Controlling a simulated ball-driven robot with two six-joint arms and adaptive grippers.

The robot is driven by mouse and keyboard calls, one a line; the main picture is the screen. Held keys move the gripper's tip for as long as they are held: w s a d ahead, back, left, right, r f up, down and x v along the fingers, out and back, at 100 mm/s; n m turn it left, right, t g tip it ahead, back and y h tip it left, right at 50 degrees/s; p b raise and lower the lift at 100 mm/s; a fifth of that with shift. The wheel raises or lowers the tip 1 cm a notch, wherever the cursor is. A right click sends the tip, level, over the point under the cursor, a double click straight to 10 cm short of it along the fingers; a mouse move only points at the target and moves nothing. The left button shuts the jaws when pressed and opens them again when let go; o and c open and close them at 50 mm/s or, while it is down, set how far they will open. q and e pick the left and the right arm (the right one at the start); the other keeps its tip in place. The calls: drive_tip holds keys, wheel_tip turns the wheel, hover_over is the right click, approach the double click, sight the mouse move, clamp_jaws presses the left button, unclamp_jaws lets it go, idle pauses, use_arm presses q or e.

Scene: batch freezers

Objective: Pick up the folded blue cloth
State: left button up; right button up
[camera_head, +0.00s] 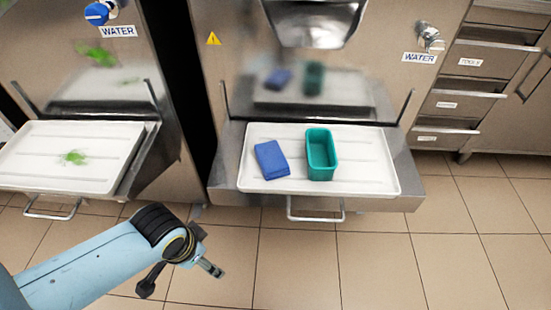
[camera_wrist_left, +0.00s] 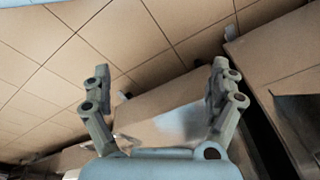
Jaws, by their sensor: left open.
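The folded blue cloth (camera_head: 271,160) lies flat on the left part of a white tray (camera_head: 360,178) in the head view, beside a green container. My left gripper (camera_head: 212,269) is below and to the left of that tray, out over the floor and apart from the cloth. In the left wrist view its two fingers (camera_wrist_left: 160,92) are spread apart with nothing between them. The cloth does not show in the left wrist view. My right gripper is in neither view.
The open green container (camera_head: 321,155) stands right of the cloth. A metal handle bar (camera_head: 316,217) sticks out below the tray's front. A second white tray (camera_head: 112,160) with a green smear (camera_head: 74,158) is at left. Tiled floor (camera_head: 380,265) in front is clear.

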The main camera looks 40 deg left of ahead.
use_arm(q)
drive_tip(key=w+d+r, duration=0.1)
drive_tip(key=w+r, duration=0.4)
drive_tip(key=r, duration=0.8)
wheel_tip(320, 180, up, 3)
drive_tip(key=n+g+h, duration=0.1)
drive_tip(key=n+g, duration=0.1)
drive_tip(key=n, duration=0.9)
hover_over(272, 156)
drive_tip(key=shift+w+a+f, duration=0.15)
drive_tip(key=shift+w+f, duration=0.15)
drive_tip(key=shift+f, duration=0.2)
wheel_tip(272, 156, down, 5)
drive_tip(key=shift+r+b, duration=0.1)
drive_tip(key=shift+b, duration=0.55)
drive_tip(key=f, duration=0.1)
drive_tip(key=f+b, duration=0.1)
drive_tip(key=f, duration=0.1)
drive_tip(key=f+b, duration=0.1)
drive_tip(key=f, duration=0.1)
drive_tip(key=shift+s+f, duration=0.2)
drive_tip(key=shift+s, duration=0.1)
drive_tip(key=shift+r, duration=0.1)
drive_tip(key=c, duration=1.3)
